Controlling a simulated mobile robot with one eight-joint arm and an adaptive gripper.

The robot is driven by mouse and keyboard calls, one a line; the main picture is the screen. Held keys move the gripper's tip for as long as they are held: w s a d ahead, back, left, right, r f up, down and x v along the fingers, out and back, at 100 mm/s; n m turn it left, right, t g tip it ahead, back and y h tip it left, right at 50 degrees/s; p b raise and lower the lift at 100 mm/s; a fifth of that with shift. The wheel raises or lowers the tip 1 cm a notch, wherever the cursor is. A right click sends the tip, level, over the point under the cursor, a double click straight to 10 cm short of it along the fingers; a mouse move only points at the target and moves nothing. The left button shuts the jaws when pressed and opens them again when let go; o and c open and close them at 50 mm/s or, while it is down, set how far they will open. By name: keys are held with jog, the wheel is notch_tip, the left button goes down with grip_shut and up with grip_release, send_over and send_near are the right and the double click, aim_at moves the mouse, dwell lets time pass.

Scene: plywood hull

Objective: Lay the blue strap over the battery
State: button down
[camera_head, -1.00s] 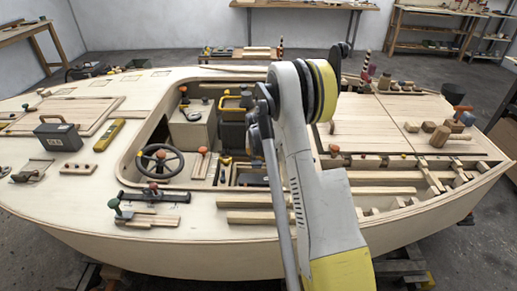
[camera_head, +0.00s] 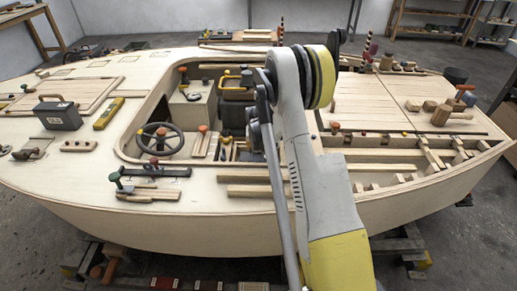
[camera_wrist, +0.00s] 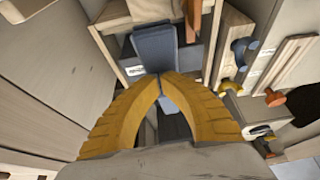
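In the wrist view, the blue strap (camera_wrist: 155,42) is a flat blue-grey band running down to my fingertips. My gripper (camera_wrist: 161,77) has two yellow ribbed fingers whose tips come together at the strap's near end; they look shut on it. A dark box with a small white label (camera_wrist: 134,71) lies beside and under the strap and may be the battery; most of it is hidden by the strap and fingers. In the head view my arm covers my gripper, and strap and battery cannot be made out clearly.
Wooden walls and ledges (camera_wrist: 55,70) close in around my gripper. An orange knob (camera_wrist: 274,98) and a blue hook (camera_wrist: 241,50) stand to the right.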

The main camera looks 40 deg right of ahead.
jog(key=shift+w+d, duration=0.1)
jog(key=shift+w+d+r, duration=0.15)
jog(key=shift+w+d, duration=0.2)
jog(key=shift+w, duration=0.15)
dwell(0.3)
jog(key=shift+r, duration=0.4)
jog(key=r+p, duration=0.3)
jog(key=r, duration=0.1)
jog(key=shift+s+a, duration=0.15)
jog(key=shift+s, duration=0.1)
jog(key=s+a, duration=0.1)
jog(key=s, duration=0.1)
jog(key=s+a+r+p, duration=0.1)
jog(key=s+a, duration=0.1)
jog(key=s+a+r+p, duration=0.1)
jog(key=s, duration=0.1)
jog(key=shift+s+a+r, duration=0.1)
jog(key=shift+s+a, duration=0.05)
jog(key=shift+a, duration=0.25)
jog(key=shift+s+a+r+p, duration=0.1)
jog(key=shift+s+a+p, duration=0.2)
jog(key=shift+s, duration=0.1)
